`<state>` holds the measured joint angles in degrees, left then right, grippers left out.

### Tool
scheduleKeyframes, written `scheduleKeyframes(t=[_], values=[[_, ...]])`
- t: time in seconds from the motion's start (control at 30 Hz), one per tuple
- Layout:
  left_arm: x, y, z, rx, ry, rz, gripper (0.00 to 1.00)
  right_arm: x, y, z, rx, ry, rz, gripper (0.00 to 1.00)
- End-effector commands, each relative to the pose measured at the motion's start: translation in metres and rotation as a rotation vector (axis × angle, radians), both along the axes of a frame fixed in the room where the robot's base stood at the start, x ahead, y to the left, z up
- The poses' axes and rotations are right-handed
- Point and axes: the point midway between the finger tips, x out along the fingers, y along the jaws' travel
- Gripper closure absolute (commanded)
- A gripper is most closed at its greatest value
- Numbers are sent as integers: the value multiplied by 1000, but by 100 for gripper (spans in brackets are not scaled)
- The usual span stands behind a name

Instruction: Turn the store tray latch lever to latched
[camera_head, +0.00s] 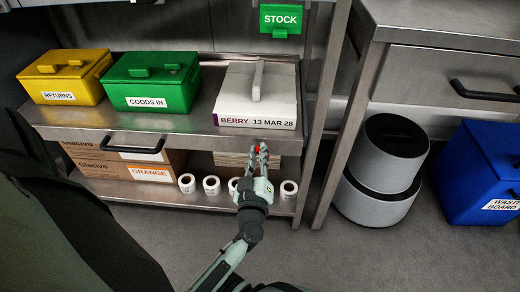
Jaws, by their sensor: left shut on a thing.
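The store tray appears to be the steel shelf (190,122) with a black front handle (132,147). A small red part (257,149), apparently the latch lever, shows just below the tray's front edge, under the BERRY box. My left gripper (257,156) reaches up from below and is shut on this red part. The fingers cover most of it, so its angle and whether it is latched cannot be told. My right gripper is not in view.
On the tray stand a yellow RETURNS box (66,80), a green GOODS IN box (150,84) and a white BERRY box (257,92). Cartons (110,162) and several label rolls (211,186) sit below. A grey bin (382,170) and blue bin (480,172) stand right.

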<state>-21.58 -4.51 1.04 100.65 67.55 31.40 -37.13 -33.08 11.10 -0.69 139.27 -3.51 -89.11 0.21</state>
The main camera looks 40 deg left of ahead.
Motion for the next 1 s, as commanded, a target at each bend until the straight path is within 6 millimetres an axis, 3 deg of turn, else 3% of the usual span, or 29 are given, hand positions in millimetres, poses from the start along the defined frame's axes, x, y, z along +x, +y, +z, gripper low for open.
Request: scheduleKeyframes(t=[0.47, 1.0], values=[[-3, 6, -6, -387, -238, 1, 100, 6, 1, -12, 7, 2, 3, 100], [-4, 8, -15, -764, -470, 0, 100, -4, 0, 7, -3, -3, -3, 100]])
